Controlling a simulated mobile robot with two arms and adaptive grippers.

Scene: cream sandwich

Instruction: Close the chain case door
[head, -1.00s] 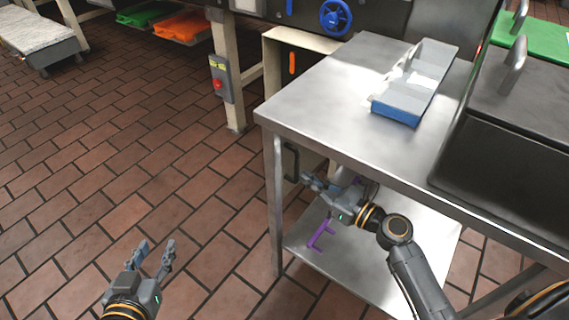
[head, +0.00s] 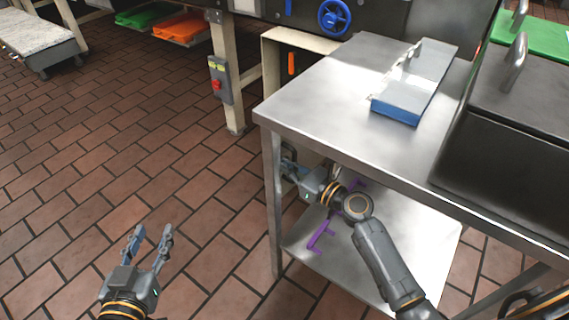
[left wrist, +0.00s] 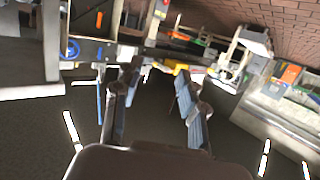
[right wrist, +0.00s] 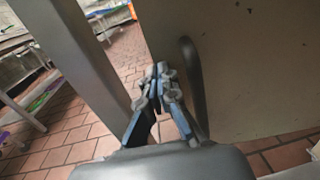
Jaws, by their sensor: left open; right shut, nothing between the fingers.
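The chain case door is a cream panel (right wrist: 250,70) filling the upper right of the right wrist view, with a dark upright bar handle (right wrist: 194,85). My right gripper (right wrist: 164,80) is shut and empty, its fingertips just left of the handle in that view; I cannot tell whether they touch it. In the head view my right gripper (head: 287,163) reaches under the steel table, by its near left leg, and mostly hides the handle. My left gripper (head: 150,235) is open and empty above the floor, far from the door; its fingers also show in the left wrist view (left wrist: 155,95).
The steel table (head: 310,95) stands over my right arm, and its leg (right wrist: 85,65) is close to the left of my right gripper. A purple object (head: 320,235) lies on the lower shelf. A blue and grey tray (head: 398,112) is on top. Tiled floor at left is clear.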

